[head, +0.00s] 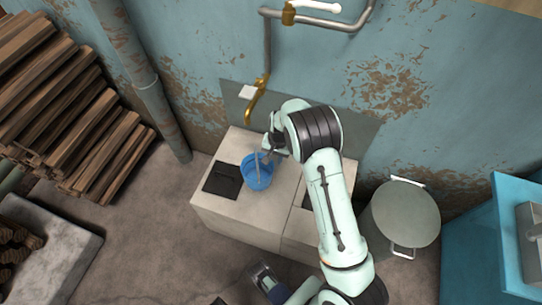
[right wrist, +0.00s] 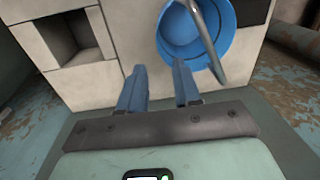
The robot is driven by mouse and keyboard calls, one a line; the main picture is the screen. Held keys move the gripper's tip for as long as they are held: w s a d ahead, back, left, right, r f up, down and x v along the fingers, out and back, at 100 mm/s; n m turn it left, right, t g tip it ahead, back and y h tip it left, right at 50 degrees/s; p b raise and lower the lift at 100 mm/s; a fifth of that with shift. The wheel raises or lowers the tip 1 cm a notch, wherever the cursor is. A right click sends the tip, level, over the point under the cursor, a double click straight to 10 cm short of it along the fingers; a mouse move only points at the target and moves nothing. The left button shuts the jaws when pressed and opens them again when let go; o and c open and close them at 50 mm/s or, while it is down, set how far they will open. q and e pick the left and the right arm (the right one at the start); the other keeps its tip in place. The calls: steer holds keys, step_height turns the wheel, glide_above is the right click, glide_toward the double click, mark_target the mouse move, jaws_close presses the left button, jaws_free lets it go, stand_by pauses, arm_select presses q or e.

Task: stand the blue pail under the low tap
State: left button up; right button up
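The blue pail (head: 257,172) stands upright on the pale stone block (head: 222,214), just right of a dark square recess. Its grey handle is raised. The low brass tap (head: 253,102) comes out of the wall behind the block; the pail is in front of it, not directly beneath its spout. My right gripper (head: 268,157) is at the pail's upper right side. In the right wrist view the gripper's two blue fingers (right wrist: 160,82) are apart with nothing between them, and the pail (right wrist: 183,35) and its handle lie just beyond.
Stacked firewood (head: 70,110) and a wall pipe (head: 150,90) are at the left. A lidded metal bin (head: 403,212) stands right of the block, with a blue cabinet (head: 480,250) further right. A stone trough (head: 70,250) is at the lower left. A higher pipe (head: 325,20) runs above.

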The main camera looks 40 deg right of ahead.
steer(key=f+b, duration=0.1)
steer(key=f, duration=0.3)
steer(key=f+b, duration=0.1)
steer(key=f, duration=0.4)
steer(key=w+f+b, duration=0.1)
steer(key=f, duration=0.3)
steer(key=shift+a+f, duration=0.2)
steer(key=shift+a, duration=0.15)
arm_select(q)
steer(key=w+a+f+t, duration=0.1)
steer(key=w+a+f, duration=0.1)
steer(key=w+f, duration=0.1)
steer(key=shift+w+f+t+y, duration=0.3)
steer(key=shift+w+f+t, duration=0.1)
steer(key=shift+w, duration=0.4)
arm_select(e)
jaws_close()
